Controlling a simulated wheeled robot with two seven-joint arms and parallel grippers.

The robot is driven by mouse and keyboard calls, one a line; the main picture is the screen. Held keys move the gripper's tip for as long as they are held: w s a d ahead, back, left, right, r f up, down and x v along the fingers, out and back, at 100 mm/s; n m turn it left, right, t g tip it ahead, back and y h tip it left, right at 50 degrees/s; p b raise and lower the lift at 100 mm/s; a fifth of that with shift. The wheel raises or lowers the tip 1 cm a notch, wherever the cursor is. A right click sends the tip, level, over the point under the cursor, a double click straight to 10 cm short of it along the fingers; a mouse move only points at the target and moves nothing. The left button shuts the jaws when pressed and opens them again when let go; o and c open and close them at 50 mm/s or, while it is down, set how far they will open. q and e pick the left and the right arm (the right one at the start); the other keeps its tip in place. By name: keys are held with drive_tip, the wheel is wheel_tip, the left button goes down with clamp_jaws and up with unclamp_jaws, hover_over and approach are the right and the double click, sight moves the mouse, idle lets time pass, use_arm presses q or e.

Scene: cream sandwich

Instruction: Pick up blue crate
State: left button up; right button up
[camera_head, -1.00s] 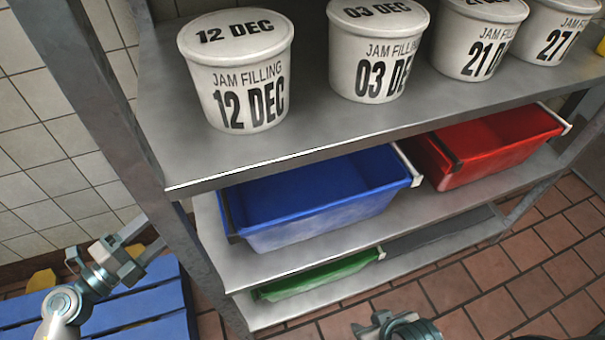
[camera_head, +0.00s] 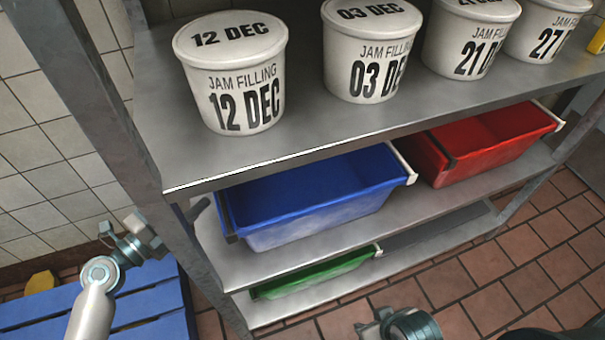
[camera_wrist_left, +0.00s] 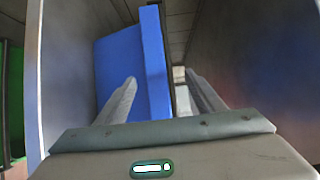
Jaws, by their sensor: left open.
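The blue crate (camera_head: 310,190) sits on the middle shelf, under the upper shelf's front edge, with its back part hidden. My left gripper (camera_wrist_left: 161,78) is open; in the left wrist view the blue crate's wall (camera_wrist_left: 155,60) shows ahead between its two fingers. I cannot tell whether they touch it. In the head view the left arm reaches to the shelf's left post, which hides most of that gripper. My right gripper (camera_head: 370,326) is low at the bottom edge, apart from the crate, and its jaws are unclear.
A red crate (camera_head: 480,150) stands right of the blue one on the same shelf. A green crate (camera_head: 315,275) is on the shelf below. White jam tubs (camera_head: 235,80) stand on the upper shelf. A blue pallet (camera_head: 140,305) lies at lower left. Floor in front is clear.

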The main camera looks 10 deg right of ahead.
use_arm(q)
drive_tip(key=x, duration=0.4)
drive_tip(key=shift+w+d+f, duration=0.1)
drive_tip(key=shift+w+d, duration=0.15)
drive_tip(key=shift+d, duration=0.05)
clamp_jaws()
idle(0.4)
